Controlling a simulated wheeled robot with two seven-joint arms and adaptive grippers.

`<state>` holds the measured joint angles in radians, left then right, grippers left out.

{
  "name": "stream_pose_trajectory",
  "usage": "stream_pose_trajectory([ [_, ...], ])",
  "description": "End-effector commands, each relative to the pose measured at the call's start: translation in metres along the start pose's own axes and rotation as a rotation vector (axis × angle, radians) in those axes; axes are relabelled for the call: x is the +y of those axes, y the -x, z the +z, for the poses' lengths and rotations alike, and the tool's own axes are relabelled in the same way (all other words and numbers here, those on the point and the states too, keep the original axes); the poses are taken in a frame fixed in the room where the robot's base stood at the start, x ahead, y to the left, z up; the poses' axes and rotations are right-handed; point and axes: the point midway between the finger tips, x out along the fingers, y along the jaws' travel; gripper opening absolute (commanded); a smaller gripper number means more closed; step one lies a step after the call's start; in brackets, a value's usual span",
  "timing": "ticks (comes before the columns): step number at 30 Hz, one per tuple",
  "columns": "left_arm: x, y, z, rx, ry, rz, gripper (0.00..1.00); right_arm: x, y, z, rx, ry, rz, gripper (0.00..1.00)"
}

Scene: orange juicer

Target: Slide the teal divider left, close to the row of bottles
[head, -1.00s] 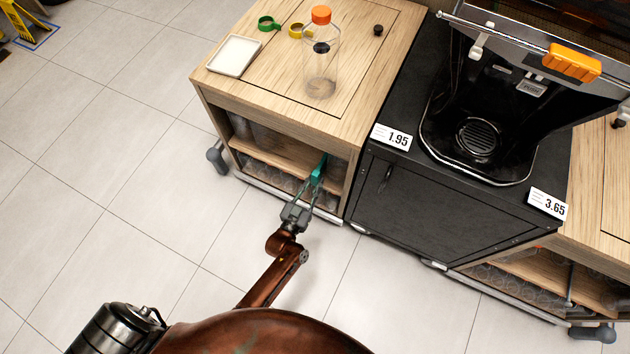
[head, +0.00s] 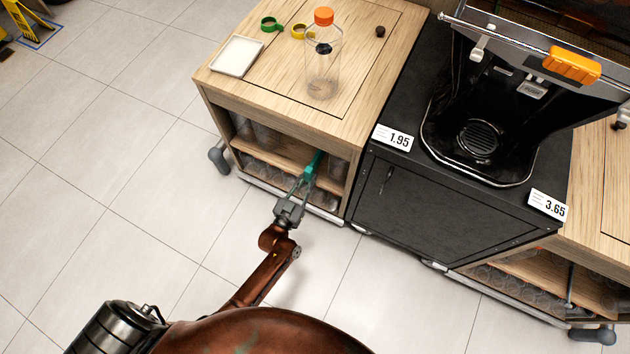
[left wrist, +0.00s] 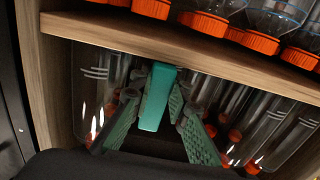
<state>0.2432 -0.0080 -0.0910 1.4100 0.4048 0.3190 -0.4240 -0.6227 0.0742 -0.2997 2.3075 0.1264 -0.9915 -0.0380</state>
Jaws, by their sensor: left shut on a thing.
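The teal divider (head: 314,164) sits at the open front of the wooden cabinet, at its shelf. My left gripper (head: 305,182) reaches into the cabinet front and is shut on the divider. In the left wrist view the divider (left wrist: 156,100) stands between the two ribbed green finger pads of the left gripper (left wrist: 160,118). The gap between divider and bottles is hard to judge. My right gripper is out of view.
The wooden shelf board (left wrist: 180,42) runs just above the fingers, and a wooden side wall (left wrist: 40,75) stands at left in the wrist view. A large bottle (head: 322,65) and white tray (head: 237,56) stand on the cabinet top. Open floor lies in front.

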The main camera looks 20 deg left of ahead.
Motion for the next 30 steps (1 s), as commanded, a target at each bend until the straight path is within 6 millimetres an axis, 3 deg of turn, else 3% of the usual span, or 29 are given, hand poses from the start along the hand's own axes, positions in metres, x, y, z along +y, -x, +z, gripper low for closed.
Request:
stream_pose_trajectory([
  [9,-0.088,0.001,0.001,-0.002,-0.007,-0.001,0.00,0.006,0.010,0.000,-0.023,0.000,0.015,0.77],
  [15,-0.131,0.001,0.002,-0.003,-0.005,-0.001,0.00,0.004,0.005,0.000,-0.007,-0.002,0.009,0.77],
  [22,-0.155,0.001,0.001,-0.001,-0.002,-0.001,0.00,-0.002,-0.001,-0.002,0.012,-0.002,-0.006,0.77],
  [30,-0.159,0.001,0.001,-0.001,0.000,-0.001,0.00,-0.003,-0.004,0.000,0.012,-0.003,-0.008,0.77],
])
